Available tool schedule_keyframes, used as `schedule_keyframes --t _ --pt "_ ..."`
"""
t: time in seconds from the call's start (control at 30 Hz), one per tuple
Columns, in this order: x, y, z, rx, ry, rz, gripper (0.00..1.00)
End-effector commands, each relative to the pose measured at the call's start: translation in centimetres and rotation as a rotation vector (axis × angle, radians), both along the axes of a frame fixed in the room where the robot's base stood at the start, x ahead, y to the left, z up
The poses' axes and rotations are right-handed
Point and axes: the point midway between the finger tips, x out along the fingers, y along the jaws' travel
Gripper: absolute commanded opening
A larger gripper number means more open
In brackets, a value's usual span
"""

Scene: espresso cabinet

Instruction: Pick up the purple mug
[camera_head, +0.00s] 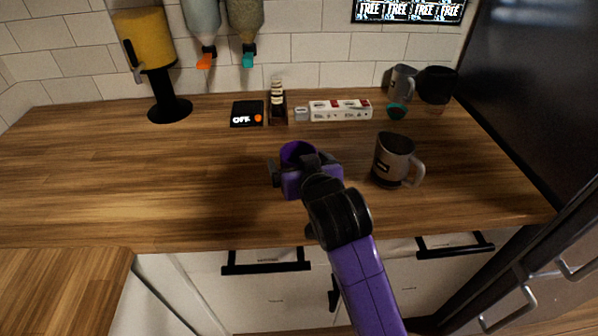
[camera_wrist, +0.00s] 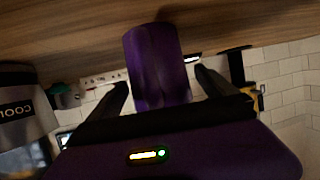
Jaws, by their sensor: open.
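The purple mug (camera_head: 294,150) stands on the wooden counter near its middle, mostly hidden behind my gripper in the head view. In the wrist view the purple mug (camera_wrist: 157,62) sits between the two spread fingers, and the picture is turned over, with the counter at the top. My gripper (camera_head: 297,172) is at the mug's near side, low over the counter. In the wrist view my gripper (camera_wrist: 163,88) is open, with a finger on each side of the mug. I cannot tell whether either finger touches it.
A grey mug (camera_head: 394,160) with a handle stands close on the right. Behind are a black scale (camera_head: 247,113), a white and red box (camera_head: 340,110), a small teal-rimmed cup (camera_head: 397,112) and another grey mug (camera_head: 402,82). A yellow dispenser (camera_head: 148,40) stands back left. The left counter is clear.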

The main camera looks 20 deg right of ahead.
Motion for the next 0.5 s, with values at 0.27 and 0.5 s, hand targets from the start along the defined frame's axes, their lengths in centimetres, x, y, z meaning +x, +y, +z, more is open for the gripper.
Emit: schedule_keyframes --t 0.27,0.5 --pt "-0.04 -0.01 -0.01 0.0 0.0 0.0 0.7" --pt "-0.05 -0.01 -0.01 0.0 0.001 0.0 0.23"
